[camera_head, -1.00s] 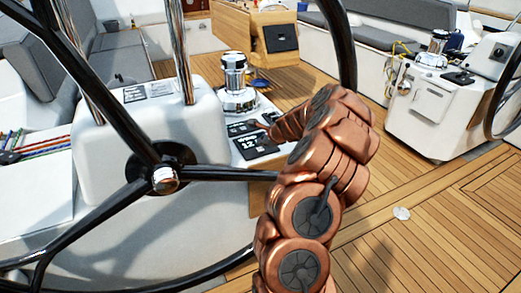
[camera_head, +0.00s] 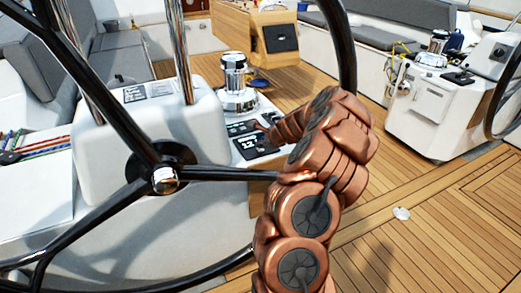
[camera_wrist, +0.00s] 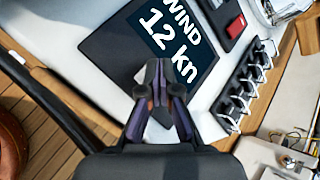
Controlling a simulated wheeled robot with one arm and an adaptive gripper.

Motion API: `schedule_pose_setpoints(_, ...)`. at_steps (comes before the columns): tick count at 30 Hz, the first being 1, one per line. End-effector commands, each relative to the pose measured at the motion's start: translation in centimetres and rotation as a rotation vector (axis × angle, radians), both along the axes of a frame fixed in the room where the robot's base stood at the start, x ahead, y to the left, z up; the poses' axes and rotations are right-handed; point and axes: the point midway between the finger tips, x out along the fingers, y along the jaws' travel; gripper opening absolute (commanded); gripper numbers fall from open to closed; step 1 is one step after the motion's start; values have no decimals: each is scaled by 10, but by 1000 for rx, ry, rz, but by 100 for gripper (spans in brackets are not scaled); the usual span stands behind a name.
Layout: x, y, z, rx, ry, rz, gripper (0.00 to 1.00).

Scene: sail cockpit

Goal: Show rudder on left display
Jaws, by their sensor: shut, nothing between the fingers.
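A black display (camera_wrist: 118,58) fills the upper middle of the wrist view. Its screen (camera_wrist: 174,42) reads "WIND 12 kn", tilted in the picture. It also shows in the head view as a dark panel (camera_head: 256,146) on the white console, with "12" legible. My gripper (camera_wrist: 160,75) is shut and empty. Its fingertips appear over the display's lower edge, just below the text; I cannot tell whether they touch it. A row of black buttons or switches (camera_wrist: 240,92) lies right of the display. In the head view my gripper is not clearly distinguishable beside my copper arm.
A black steering wheel (camera_head: 165,180) stands in front, its spokes and rim close to my arm. A chrome winch (camera_head: 235,80) stands behind the display. A small red part (camera_wrist: 236,27) is near the buttons. Wooden deck (camera_head: 440,225) is open at right.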

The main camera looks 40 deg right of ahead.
Motion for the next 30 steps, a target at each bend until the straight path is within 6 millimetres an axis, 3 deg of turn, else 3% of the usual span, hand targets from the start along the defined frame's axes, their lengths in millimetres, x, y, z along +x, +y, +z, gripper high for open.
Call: schedule_pose_setpoints(30, 0, 0, -9, 0, 0, 0, 0)
